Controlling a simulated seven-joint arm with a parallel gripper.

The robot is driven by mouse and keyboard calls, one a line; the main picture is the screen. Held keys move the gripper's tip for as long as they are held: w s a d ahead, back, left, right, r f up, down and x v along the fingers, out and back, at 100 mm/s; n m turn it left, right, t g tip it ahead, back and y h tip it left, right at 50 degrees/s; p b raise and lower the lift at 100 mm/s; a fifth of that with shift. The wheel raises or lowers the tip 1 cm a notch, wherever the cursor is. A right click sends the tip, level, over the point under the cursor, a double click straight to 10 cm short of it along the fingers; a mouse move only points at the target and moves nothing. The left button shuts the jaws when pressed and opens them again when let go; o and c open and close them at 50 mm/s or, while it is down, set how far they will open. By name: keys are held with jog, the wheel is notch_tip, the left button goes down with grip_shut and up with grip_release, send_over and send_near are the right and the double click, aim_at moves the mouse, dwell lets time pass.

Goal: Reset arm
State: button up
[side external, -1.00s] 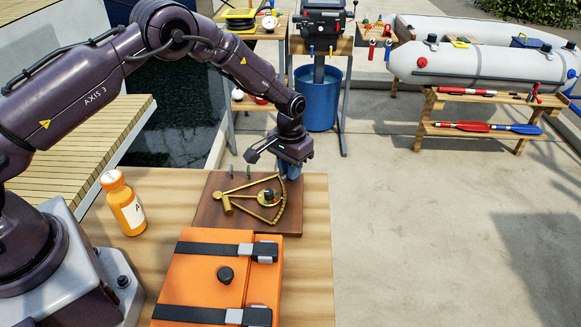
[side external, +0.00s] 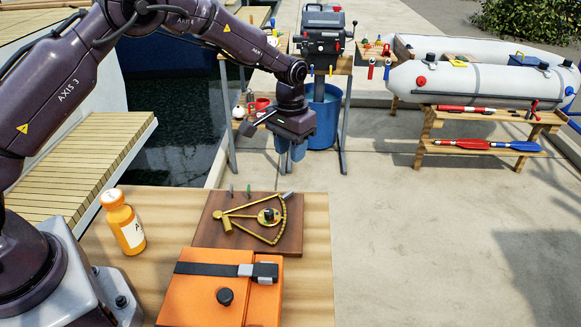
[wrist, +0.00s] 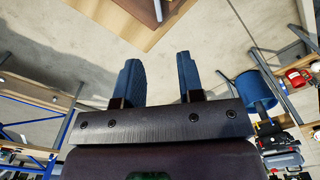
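My gripper (side external: 291,158) is raised in the air above and beyond the far edge of the wooden table (side external: 318,225) in the side view. In the wrist view its two blue fingers (wrist: 160,78) stand apart with nothing between them. The brass sextant (side external: 255,217) lies on a dark brown board (side external: 210,238) below and nearer than my gripper. A small silver piece (side external: 288,195) shows at the board's far right corner.
An orange bottle (side external: 123,222) with a white label stands on the table's left. An orange case (side external: 195,297) with a black strap sits in front. Behind are a blue bin (side external: 325,110), a workbench machine (side external: 324,42) and a grey inflatable boat (side external: 470,82). The floor at right is clear.

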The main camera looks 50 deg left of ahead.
jog(key=shift+r, duration=0.95)
jog(key=s+r+t, duration=0.2)
jog(key=s+r, duration=0.4)
jog(key=s, duration=0.4)
jog(key=s+r+t, duration=0.1)
jog(key=s+r, duration=0.6)
jog(key=s, duration=0.4)
jog(key=s+r+m+t, duration=0.1)
jog(key=s+r+t, duration=0.1)
jog(key=s+r, duration=0.5)
jog(key=s, duration=0.3)
jog(key=shift+s+d+t, duration=0.15)
jog(key=shift+t, duration=0.15)
